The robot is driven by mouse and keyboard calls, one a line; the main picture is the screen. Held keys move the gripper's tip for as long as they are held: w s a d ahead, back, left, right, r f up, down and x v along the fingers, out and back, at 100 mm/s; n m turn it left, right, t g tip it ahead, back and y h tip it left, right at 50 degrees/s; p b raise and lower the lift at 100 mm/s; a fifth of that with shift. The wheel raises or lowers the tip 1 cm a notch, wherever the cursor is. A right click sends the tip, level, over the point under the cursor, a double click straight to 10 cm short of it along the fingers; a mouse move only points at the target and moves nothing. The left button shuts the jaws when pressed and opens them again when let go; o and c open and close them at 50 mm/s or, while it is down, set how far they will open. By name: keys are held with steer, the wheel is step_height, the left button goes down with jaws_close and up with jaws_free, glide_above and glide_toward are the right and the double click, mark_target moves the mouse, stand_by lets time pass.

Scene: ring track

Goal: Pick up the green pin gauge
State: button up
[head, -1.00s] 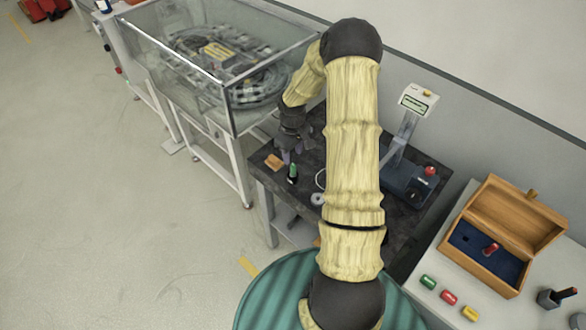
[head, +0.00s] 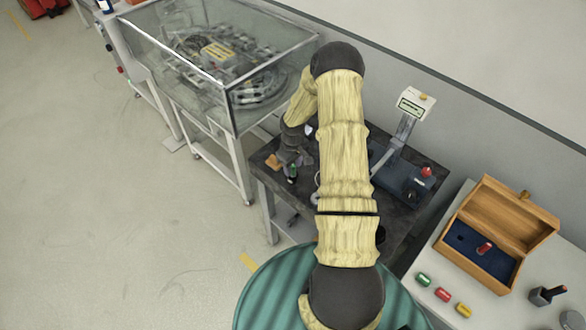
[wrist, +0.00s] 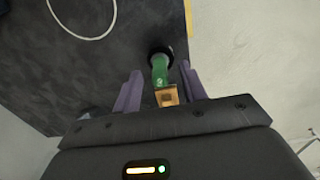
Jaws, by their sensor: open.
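The green pin gauge (head: 293,174) stands on the dark bench in the head view, near its left front edge. In the wrist view the green pin gauge (wrist: 160,68) has a black ring at its far end, and a tan square piece with a dark centre shows at its near end. My gripper (head: 291,165) is low over the bench at the gauge. In the wrist view my gripper (wrist: 161,82) is open, with one purple finger on each side of the green body. Gaps show on both sides; I see no grip.
A small wooden block (head: 272,161) lies left of the gauge. A device with a display (head: 411,106) stands on the bench's right. An open wooden box (head: 480,271) and green, red and yellow cylinders (head: 443,294) are on the right table. A glass-walled case (head: 190,70) stands at left.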

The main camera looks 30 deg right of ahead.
steer(key=shift+f, duration=1.1)
jaws_close()
